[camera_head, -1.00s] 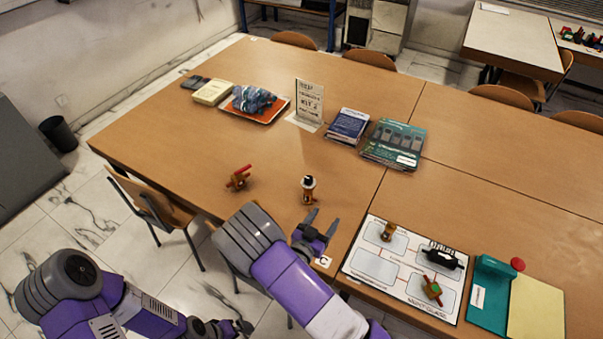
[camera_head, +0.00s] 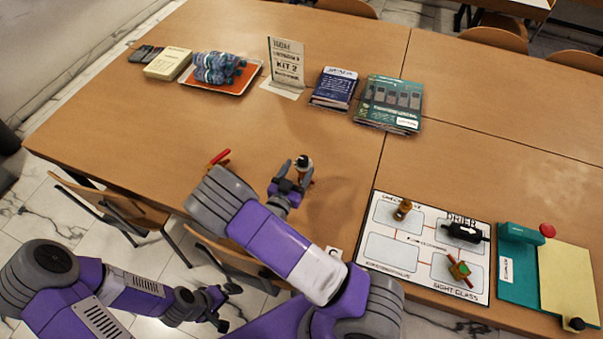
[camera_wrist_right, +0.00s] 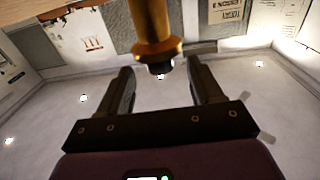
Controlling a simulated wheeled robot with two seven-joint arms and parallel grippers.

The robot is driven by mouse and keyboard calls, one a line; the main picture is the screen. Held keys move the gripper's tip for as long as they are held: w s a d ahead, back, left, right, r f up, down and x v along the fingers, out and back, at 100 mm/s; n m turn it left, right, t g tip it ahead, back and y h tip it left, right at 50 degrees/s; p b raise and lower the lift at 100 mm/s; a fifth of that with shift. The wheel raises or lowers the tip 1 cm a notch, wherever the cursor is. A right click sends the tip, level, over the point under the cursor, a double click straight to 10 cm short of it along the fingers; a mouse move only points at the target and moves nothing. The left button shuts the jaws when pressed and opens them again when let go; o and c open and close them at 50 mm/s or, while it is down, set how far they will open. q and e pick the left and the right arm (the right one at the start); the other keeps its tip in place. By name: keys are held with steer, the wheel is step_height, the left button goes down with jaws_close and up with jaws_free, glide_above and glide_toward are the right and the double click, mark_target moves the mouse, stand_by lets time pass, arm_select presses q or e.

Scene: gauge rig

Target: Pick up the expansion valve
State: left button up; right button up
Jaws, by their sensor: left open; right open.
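The expansion valve, which I take to be the small brass part with a black and white top (camera_head: 303,164), stands on the wooden table. My right gripper (camera_head: 291,172) is open right beside it, partly covering its lower part. In the right wrist view a brass body (camera_wrist_right: 153,28) hangs into the picture at the mouth of the open right gripper (camera_wrist_right: 160,70). I cannot tell whether the fingers touch it. My left gripper (camera_head: 229,305) is open and empty, low beside the table's front edge.
A red-handled part (camera_head: 219,157) lies left of my right forearm, partly hidden. The labelled board (camera_head: 386,251) at right holds a brass part (camera_head: 402,209), a black drier (camera_head: 464,231) and a sight glass (camera_head: 459,269); its lower left field is empty. Booklets (camera_head: 389,103) lie behind.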

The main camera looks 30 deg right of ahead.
mark_target(306, 157)
steer(key=x, duration=0.6)
steer(key=shift+d, duration=0.1)
steer(key=shift+c, duration=0.4)
jaws_close()
